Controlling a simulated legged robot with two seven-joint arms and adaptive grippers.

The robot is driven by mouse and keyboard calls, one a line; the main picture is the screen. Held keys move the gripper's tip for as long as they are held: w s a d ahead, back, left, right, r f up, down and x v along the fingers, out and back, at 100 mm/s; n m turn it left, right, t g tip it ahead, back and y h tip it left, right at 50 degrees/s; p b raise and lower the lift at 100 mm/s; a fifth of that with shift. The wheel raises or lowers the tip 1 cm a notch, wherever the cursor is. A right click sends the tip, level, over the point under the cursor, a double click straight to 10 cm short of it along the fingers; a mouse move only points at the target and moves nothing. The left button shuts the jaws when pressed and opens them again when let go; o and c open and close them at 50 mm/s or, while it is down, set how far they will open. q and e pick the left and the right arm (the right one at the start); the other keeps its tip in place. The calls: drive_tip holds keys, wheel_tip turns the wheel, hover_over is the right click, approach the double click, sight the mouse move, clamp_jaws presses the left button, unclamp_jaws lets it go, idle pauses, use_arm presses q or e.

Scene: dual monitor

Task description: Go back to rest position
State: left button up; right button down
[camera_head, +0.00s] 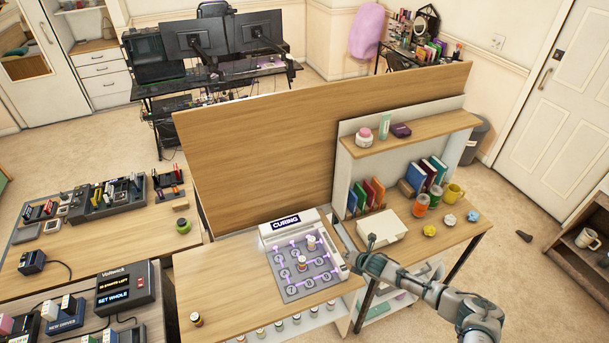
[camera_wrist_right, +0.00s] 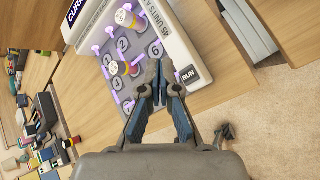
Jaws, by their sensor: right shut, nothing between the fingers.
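My right gripper (camera_head: 358,258) reaches in from the lower right in the head view, its tip by the right edge of the white curing station (camera_head: 278,228). In the right wrist view the right gripper (camera_wrist_right: 160,84) has its fingertips together with nothing between them. They are just left of the station's RUN button (camera_wrist_right: 188,75); whether they touch the station I cannot tell. Two small bottles (camera_wrist_right: 123,67) (camera_wrist_right: 126,18) stand on the station's numbered, purple-lit pad (camera_wrist_right: 122,86). My left gripper is not in view.
A white box (camera_head: 382,228) lies on the desk right of the station, near orange jars (camera_head: 421,205) and a yellow mug (camera_head: 453,193). A tall wooden panel (camera_head: 270,140) stands behind. A small bottle (camera_head: 196,319) stands front left. Bare desk (camera_head: 220,280) lies left of the station.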

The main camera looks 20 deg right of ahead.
drive_tip(key=s+a+f+m+g+y, duration=0.1)
drive_tip(key=s+a+m, duration=0.5)
drive_tip(key=s+a, duration=0.4)
drive_tip(key=s+a+m+g+y, duration=0.15)
drive_tip(key=s+a+m, duration=0.45)
drive_tip(key=a, duration=0.7)
drive_tip(key=s+d+r+m+g+h, duration=0.2)
drive_tip(key=s+d+r+m, duration=0.15)
drive_tip(key=s+m, duration=0.55)
drive_tip(key=s+d+r+m+g+h, duration=0.1)
drive_tip(key=s+d+r+m+h, duration=0.1)
drive_tip(key=s+d+m, duration=0.6)
drive_tip(key=s+a+f+n+g+b, duration=0.1)
drive_tip(key=s+a+f+b, duration=0.1)
drive_tip(key=f, duration=1.2)
drive_tip(key=s+a+f+n+b, duration=0.1)
drive_tip(key=a+f+b, duration=0.1)
drive_tip(key=f, duration=1.2)
drive_tip(key=s+d+f+g+b, duration=0.1)
drive_tip(key=s+d+f+b, duration=0.2)
drive_tip(key=s+f, duration=1.5)
wheel_tip(320, 180, down, 4)
drive_tip(key=shift+s+d+r, duration=0.15)
drive_tip(key=shift+s+d, duration=0.15)
drive_tip(key=shift+d, duration=0.1)
